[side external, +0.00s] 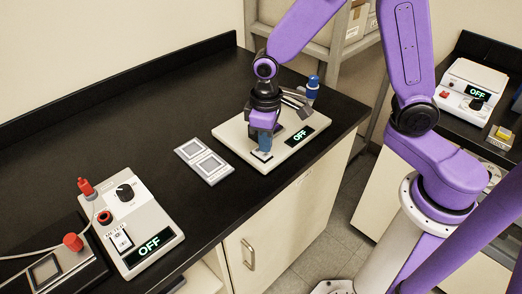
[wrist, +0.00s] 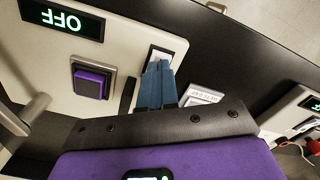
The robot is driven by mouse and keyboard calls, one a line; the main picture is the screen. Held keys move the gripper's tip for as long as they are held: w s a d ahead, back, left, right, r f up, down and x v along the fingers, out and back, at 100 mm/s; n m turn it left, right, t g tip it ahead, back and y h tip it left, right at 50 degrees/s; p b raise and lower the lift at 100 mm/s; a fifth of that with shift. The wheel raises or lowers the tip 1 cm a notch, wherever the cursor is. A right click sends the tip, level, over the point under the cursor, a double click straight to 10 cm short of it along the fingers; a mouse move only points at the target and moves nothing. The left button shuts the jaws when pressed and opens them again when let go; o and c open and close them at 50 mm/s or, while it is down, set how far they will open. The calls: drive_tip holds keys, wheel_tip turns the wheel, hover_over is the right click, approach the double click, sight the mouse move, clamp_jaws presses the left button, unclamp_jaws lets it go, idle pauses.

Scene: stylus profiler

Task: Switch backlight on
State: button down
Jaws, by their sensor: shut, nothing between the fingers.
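A pale flat device (side external: 232,137) on the black bench has a display (side external: 303,136) reading OFF. In the wrist view the same device (wrist: 128,35) shows its display (wrist: 62,19) upside down, also reading OFF. A purple square button (wrist: 91,84) sits in a grey frame on it. A small white panel or switch (side external: 261,156) lies at its front edge. My gripper (side external: 264,148) points down over this panel, its blue fingers together and empty. In the wrist view the gripper (wrist: 159,66) covers part of the panel (wrist: 153,54); I cannot tell whether it touches. No backlight label is readable.
A plate with two square panels (side external: 204,161) lies left of the device. A pale box (side external: 132,212) with a knob, rocker and OFF display (side external: 149,244) stands at front left, with red plugs and a cable. Another OFF device (side external: 472,90) stands on the right bench.

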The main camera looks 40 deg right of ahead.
sight(265, 154)
drive_tip(key=shift+f, duration=0.95)
idle(0.5)
drive_tip(key=shift+r, duration=3.55)
drive_tip(key=s+d+r+n, duration=0.1)
drive_tip(key=s+d+n, duration=0.2)
drive_tip(key=s, duration=0.7)
drive_tip(key=s+d+r+n, duration=0.2)
drive_tip(key=s+d, duration=0.3)
drive_tip(key=s, duration=0.6)
drive_tip(key=shift+r+n, duration=0.3)
drive_tip(key=shift+n, duration=0.5)
